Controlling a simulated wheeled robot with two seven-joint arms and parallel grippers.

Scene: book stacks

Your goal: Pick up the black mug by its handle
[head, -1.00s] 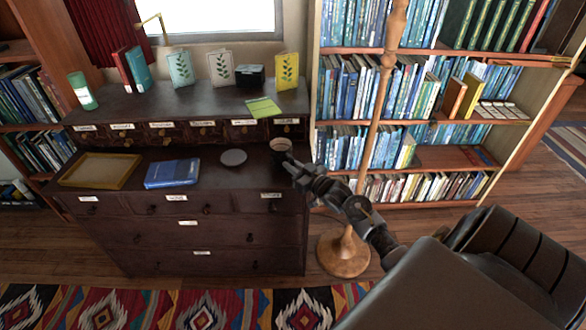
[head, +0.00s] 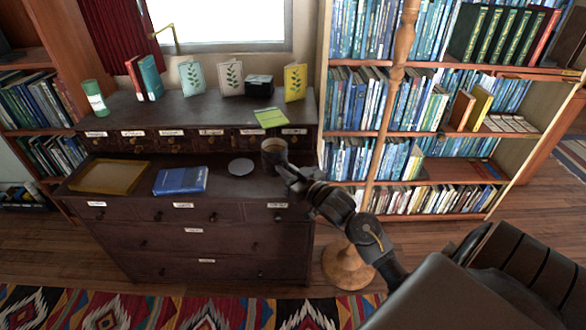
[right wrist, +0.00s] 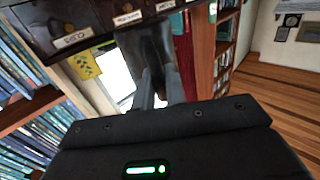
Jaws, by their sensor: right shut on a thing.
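The black mug (head: 273,152) is upright at the right end of the dark desk, with its open top showing. My right gripper (head: 283,168) reaches it from the lower right and is shut on it. In the right wrist view the mug's dark body (right wrist: 143,42) is just beyond the two fingers (right wrist: 160,88). The handle is hidden at the fingers. The mug looks raised a little off the desk, but the gap is hard to see. A round grey coaster (head: 241,166) lies on the desk, left of the mug. My left gripper is not in view.
The desk (head: 222,184) also holds a blue book (head: 181,181) and a wooden tray (head: 109,177). Its raised shelf behind carries cards, a black box (head: 259,86) and a green leaflet (head: 271,117). A wooden lamp pole (head: 383,125) stands right of the desk, before bookshelves.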

